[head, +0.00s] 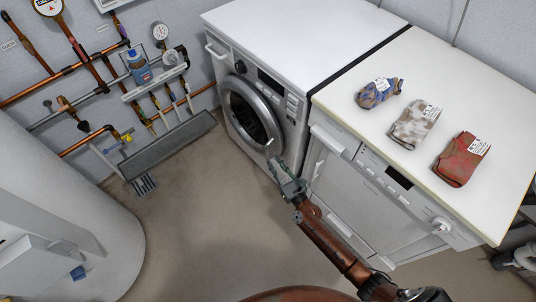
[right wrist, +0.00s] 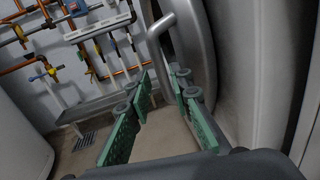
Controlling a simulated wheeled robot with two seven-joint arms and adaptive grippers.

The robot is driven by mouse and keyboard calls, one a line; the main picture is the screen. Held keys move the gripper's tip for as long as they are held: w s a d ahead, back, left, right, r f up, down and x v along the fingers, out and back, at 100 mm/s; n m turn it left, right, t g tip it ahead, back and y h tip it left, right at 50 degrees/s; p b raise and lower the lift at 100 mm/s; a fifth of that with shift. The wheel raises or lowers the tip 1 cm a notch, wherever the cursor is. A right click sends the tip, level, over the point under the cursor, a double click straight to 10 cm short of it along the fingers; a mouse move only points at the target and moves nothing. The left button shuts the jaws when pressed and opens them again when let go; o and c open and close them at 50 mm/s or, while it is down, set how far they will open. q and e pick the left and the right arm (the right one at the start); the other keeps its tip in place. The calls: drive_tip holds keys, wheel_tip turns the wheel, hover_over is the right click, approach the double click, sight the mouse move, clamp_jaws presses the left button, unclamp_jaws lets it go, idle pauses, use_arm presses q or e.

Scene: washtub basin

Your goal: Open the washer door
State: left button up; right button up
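The washer (head: 235,60) is the white machine at the back, left of a second white machine. Its round door (head: 233,98) has a silver ring and dark glass and looks shut against the front. The door ring also shows in the right wrist view (right wrist: 200,50), with a light handle (right wrist: 160,24) at its left edge. My right gripper (head: 276,166) is just in front of the door's lower right edge. In the right wrist view, its green finger pads (right wrist: 160,85) stand apart with nothing between them, below the handle. My left gripper is not in view.
A white appliance (head: 365,180) stands right of the washer, with several folded cloth items (head: 415,124) on its worktop. A large white cylinder (head: 60,220) stands front left. The floor (head: 195,200) between is clear.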

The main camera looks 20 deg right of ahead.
sight(270, 157)
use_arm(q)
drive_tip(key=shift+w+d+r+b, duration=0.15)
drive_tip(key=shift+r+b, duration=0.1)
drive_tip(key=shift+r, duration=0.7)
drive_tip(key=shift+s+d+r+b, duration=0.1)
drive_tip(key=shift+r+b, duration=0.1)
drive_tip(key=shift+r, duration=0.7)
use_arm(e)
drive_tip(key=shift+w+a+f, duration=0.1)
drive_tip(key=shift+w+a, duration=0.1)
drive_tip(key=shift+w, duration=1.15)
drive_tip(key=shift+w+a, duration=0.2)
drive_tip(key=shift+w, duration=1.15)
drive_tip(key=shift+c, duration=0.5)
clamp_jaws()
